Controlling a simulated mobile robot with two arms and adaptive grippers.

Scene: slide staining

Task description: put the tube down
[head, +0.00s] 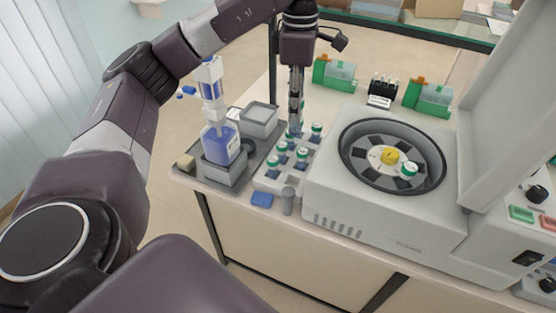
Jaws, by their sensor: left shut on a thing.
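My left gripper (295,122) points straight down over the back part of the tube rack (266,182). It is shut on a tube (290,136), of which only a little shows below the fingers. I cannot tell whether this tube is seated in the rack or just above it. Several other tubes with green and white caps, such as the front one (279,159), stand upright in the rack. One more capped tube (408,170) sits in the rotor of the open centrifuge (330,205). My right gripper is out of view.
Left of the rack, a grey tray (184,172) holds a bottle of blue liquid (220,145) and a grey container (259,121). A blue block (262,200) and a small grey cylinder (288,200) stand at the bench's front edge. Green racks (322,72) are behind. The raised centrifuge lid (505,110) blocks the right.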

